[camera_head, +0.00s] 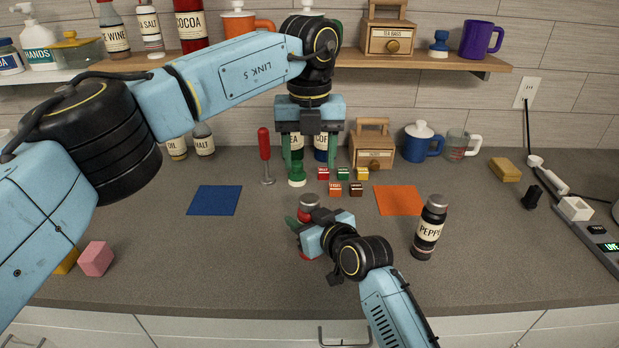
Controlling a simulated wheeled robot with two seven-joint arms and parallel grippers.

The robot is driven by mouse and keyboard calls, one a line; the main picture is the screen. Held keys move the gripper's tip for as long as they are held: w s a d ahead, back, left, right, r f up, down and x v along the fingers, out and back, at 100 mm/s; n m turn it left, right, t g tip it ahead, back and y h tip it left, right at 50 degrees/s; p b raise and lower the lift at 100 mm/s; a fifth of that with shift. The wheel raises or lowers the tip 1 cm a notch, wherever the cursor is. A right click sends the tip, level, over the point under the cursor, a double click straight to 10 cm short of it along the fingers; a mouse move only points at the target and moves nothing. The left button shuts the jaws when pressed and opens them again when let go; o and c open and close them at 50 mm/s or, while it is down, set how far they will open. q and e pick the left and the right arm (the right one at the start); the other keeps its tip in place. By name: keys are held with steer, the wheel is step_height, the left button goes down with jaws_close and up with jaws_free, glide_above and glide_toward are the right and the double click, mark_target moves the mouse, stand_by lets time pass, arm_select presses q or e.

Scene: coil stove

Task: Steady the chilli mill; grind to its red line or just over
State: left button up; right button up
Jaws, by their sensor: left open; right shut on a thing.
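The chilli mill (308,203) stands on the counter near the middle, with a grey cap and a red band below it. Most of its body is hidden behind my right gripper; a bit of red shows at its base. My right gripper (303,231) is shut on the chilli mill, low on its body. My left gripper (309,165) is open and empty, pointing down above and behind the mill, apart from it. I cannot make out a red line or any ground chilli level.
A pepper bottle (429,228) stands to the right. The front counter is mostly clear.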

arm_select(q)
steer(key=shift+r, duration=1.45)
steer(key=shift+s, duration=0.1)
steer(key=n+t+y, duration=0.2)
steer(key=n+t, duration=0.2)
steer(key=n, duration=0.1)
glide_toward(310, 198)
steer(key=x, duration=0.8)
steer(key=shift+f, duration=0.25)
steer(key=c, duration=1)
